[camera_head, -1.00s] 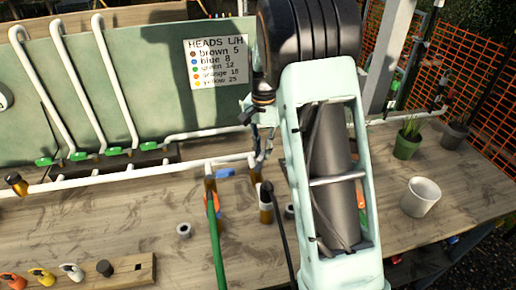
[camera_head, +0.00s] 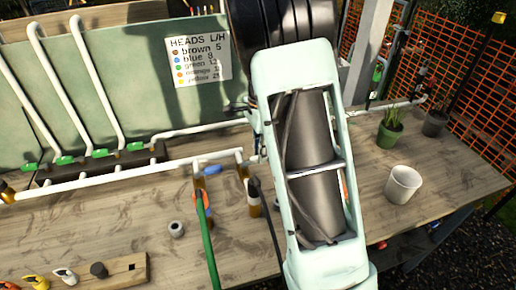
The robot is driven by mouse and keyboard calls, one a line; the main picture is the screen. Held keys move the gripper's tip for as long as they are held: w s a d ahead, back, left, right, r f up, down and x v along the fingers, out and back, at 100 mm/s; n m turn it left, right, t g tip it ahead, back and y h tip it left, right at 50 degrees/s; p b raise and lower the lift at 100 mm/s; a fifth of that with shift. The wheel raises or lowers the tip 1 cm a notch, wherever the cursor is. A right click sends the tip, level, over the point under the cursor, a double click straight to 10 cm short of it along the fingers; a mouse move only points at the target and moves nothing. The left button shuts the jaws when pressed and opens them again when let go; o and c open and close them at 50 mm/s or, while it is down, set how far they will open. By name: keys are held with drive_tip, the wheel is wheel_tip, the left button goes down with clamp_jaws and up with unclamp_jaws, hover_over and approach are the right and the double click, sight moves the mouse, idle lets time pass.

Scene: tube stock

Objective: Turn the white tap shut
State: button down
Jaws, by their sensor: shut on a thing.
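The white pipe (camera_head: 120,178) runs along the bench and has two drops near my arm. A blue tap handle (camera_head: 212,169) sits at the left drop. A small pale part (camera_head: 249,162) at the right drop appears to be the white tap; it is small and partly covered. My gripper (camera_head: 257,142) shows only in part at the left edge of my arm, just above that drop. It is shut on what appears to be the white tap. The fingertips and their contact are too covered to see clearly, and the tap's angle cannot be told.
A green hose (camera_head: 208,245) and a dark-topped brown fitting (camera_head: 253,197) are below the pipe. A grey ring (camera_head: 176,229) lies on the bench. A wooden block (camera_head: 125,271) holds coloured heads. A white pot (camera_head: 402,184) and a green plant pot (camera_head: 389,134) stand right.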

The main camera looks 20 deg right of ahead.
drive_tip(key=shift+s+m, duration=0.3)
drive_tip(key=shift+m, duration=0.4)
drive_tip(key=c, duration=1.9)
unclamp_jaws()
drive_tip(key=shift+c, duration=0.2)
wheel_tip(320, 180, up, 12)
